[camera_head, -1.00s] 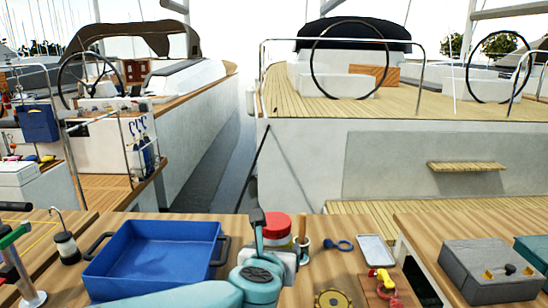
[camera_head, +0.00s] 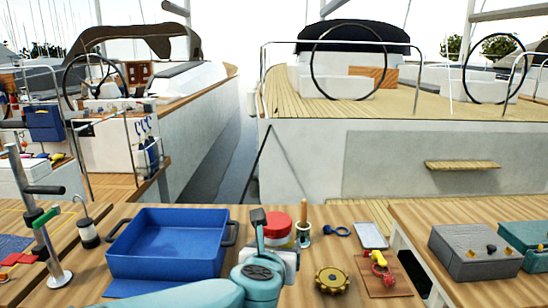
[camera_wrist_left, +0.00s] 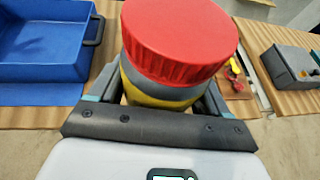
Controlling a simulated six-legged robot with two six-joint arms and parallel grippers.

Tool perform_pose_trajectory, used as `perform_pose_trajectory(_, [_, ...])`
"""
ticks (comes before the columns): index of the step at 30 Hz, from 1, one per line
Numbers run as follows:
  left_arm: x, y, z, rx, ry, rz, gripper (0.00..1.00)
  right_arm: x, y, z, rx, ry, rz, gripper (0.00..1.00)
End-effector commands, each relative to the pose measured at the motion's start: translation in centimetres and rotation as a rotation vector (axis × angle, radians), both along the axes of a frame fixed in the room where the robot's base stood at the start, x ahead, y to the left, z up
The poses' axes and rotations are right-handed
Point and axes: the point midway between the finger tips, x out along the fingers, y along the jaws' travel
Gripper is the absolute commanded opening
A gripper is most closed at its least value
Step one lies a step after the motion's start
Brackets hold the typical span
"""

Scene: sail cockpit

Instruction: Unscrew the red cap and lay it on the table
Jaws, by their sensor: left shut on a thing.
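The red cap (camera_head: 277,223) sits on top of a jar on the table (camera_head: 195,297), just beyond my left gripper (camera_head: 277,246). In the left wrist view the red cap (camera_wrist_left: 180,40) is large and ribbed around its side. Below it show the grey band and yellow body of the jar (camera_wrist_left: 150,96). The fingers of my left gripper (camera_wrist_left: 160,100) lie on both sides of the jar, below the cap, and are shut on it. The fingertips are hidden behind the jar. My right gripper is in neither view.
A blue tray (camera_head: 229,230) stands left of the jar. A brush in a cup (camera_head: 303,235), a blue ring tool (camera_head: 336,231), a white-grey plate (camera_head: 371,235), a brass gear (camera_head: 332,280) and a board with a red shackle (camera_head: 388,290) lie to the right. A grey box (camera_head: 465,262) is farther right.

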Motion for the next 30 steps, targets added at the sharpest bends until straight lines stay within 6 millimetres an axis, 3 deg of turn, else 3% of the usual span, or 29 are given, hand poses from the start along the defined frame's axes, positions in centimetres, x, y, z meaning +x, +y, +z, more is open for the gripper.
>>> perform_pose_trajectory(2, [0.2,0.2,0.2,-0.001,-0.002,0.004,0.23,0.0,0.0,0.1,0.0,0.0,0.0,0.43])
perform_pose_trajectory(8, [2.1,4.7,-0.5,0.002,0.001,0.086,0.23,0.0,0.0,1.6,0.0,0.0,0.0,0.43])
perform_pose_trajectory(17, [2.8,11.9,-4.4,0.005,0.004,0.167,0.23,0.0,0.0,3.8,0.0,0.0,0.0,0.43])
perform_pose_trajectory(24, [1.2,19.4,-8.9,0.005,0.008,0.23,0.23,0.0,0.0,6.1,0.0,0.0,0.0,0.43])
perform_pose_trajectory(30, [-1.3,23.0,-11.6,0.0,0.006,0.242,0.23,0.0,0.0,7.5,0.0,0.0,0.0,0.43])
